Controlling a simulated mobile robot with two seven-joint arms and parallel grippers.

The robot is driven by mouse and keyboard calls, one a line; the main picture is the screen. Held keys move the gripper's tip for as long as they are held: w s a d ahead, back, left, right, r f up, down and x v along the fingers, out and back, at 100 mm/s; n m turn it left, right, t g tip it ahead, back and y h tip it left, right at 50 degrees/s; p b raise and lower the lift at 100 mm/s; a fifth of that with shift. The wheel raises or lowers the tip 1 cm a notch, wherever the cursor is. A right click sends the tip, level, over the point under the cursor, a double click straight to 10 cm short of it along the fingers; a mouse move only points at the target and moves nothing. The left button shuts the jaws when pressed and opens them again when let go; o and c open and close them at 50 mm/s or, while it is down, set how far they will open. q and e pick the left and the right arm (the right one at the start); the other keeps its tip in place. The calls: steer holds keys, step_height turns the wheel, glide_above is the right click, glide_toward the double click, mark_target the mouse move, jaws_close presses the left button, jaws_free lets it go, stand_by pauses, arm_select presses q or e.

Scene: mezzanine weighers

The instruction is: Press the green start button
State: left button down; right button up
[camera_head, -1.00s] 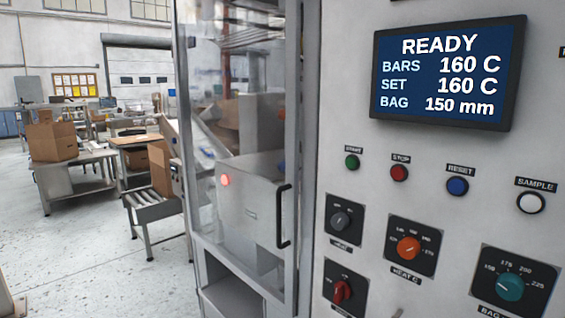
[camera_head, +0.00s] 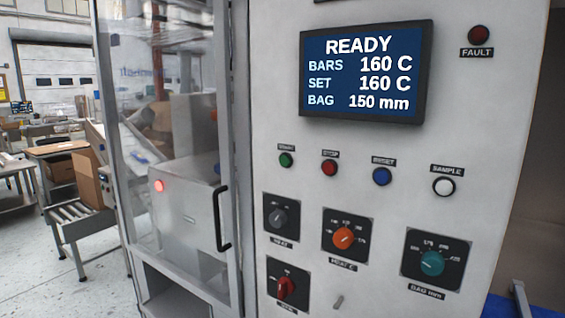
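The green start button (camera_head: 286,160) sits on the pale control panel (camera_head: 300,22), under a small black label, at the left end of a row of buttons. To its right are the red stop button (camera_head: 329,168), the blue reset button (camera_head: 381,177) and the white sample button (camera_head: 444,186). The screen (camera_head: 366,72) above reads READY, BARS 160 C, SET 160 C, BAG 150 mm. Neither of my grippers is in view, and nothing covers the start button.
Below the buttons are the heat switch (camera_head: 281,217), an orange dial (camera_head: 344,238), a teal dial (camera_head: 432,263) and a red switch (camera_head: 286,287). A glazed door with a black handle (camera_head: 221,219) is left of the panel. A roller conveyor (camera_head: 75,222) stands farther left.

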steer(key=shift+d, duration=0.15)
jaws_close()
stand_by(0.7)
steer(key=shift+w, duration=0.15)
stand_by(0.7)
